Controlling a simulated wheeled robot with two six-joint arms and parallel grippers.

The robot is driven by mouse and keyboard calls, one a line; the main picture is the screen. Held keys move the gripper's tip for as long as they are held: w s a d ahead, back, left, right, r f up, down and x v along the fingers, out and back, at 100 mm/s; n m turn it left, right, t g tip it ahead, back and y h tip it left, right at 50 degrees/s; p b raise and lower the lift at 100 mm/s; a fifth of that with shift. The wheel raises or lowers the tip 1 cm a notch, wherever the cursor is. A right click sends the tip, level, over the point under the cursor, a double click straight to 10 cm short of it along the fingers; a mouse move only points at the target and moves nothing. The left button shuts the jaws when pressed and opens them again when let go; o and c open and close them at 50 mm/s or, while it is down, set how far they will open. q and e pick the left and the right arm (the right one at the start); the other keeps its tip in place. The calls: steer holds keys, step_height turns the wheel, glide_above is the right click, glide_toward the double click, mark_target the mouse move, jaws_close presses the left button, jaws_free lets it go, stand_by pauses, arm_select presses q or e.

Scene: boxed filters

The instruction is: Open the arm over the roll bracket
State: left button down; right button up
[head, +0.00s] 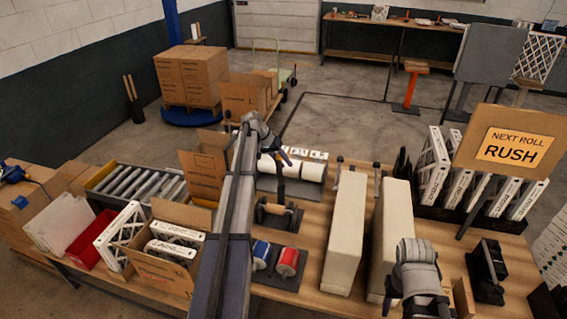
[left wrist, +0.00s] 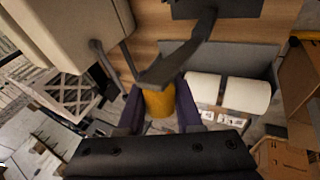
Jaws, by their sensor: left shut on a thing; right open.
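The roll bracket (head: 283,217) is a dark stand on the wooden table, with a wooden-coloured bar across it. Its black arm rises from it toward my left gripper (head: 284,157). In the left wrist view the dark arm (left wrist: 180,68) runs from the bracket's plate (left wrist: 225,8) to a yellow end piece (left wrist: 158,102). The dark fingers of my left gripper (left wrist: 160,110) are shut on that yellow piece. My right gripper (head: 405,304) is open at the front right, apart from the bracket; its fingertips are partly hidden.
White rolls (head: 301,167) lie in a grey tray behind the bracket. A blue spool (head: 261,254) and a red spool (head: 287,262) stand in front. Two tall cream boxes (head: 345,225) stand to the right, with a RUSH sign (head: 510,146) beyond. An open carton (head: 165,270) is at left.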

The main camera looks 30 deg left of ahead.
mark_target(278, 155)
arm_select(q)
steer(key=c, duration=0.6)
jaws_free()
steer(key=p+v, duration=0.6)
steer(key=v, duration=0.1)
steer(key=shift+s+a+r+p, duration=0.15)
steer(key=shift+r+p, duration=0.2)
steer(key=shift+p, duration=0.05)
